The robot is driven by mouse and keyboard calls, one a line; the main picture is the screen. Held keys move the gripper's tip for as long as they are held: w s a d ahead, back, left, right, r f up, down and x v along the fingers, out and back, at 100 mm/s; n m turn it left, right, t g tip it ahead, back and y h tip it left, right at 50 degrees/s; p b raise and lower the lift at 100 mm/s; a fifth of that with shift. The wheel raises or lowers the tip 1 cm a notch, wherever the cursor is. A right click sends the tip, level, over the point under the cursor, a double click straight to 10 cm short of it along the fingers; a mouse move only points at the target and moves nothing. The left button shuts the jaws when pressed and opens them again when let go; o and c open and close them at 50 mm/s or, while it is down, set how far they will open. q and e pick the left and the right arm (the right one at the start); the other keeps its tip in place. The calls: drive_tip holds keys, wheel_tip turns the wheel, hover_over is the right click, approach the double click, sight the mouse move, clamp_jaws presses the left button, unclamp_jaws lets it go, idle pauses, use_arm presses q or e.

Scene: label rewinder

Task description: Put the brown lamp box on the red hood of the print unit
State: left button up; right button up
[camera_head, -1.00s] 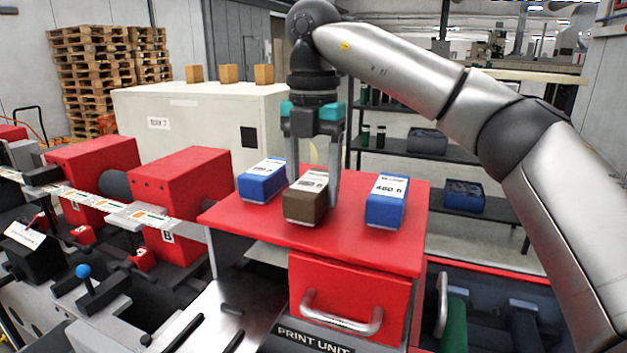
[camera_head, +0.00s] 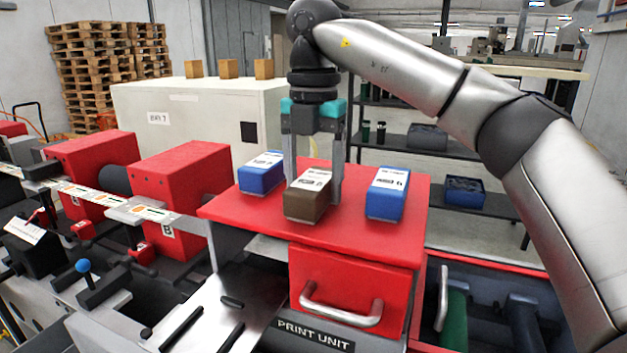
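The brown lamp box (camera_head: 306,206), with a white label on top, is at the middle of the red hood (camera_head: 380,245) of the print unit, between two blue boxes. Its base appears to rest on the hood. My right gripper (camera_head: 318,190) points straight down at the brown box with its fingers apart. One finger stands close along the box's right side; the other's tip is hidden behind the box. I cannot tell whether the fingers press on it. My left gripper is out of view.
One blue box (camera_head: 261,178) stands to the left on the hood and another blue box (camera_head: 386,198) to the right. The hood's front strip is bare. A white cabinet (camera_head: 190,130) with wooden blocks stands behind, and a dark shelf (camera_head: 400,150) is at the back right.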

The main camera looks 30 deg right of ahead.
drive_tip(key=o, duration=0.3)
wheel_tip(320, 180, up, 15)
drive_tip(key=p, duration=0.5)
drive_tip(key=shift+r, duration=0.1)
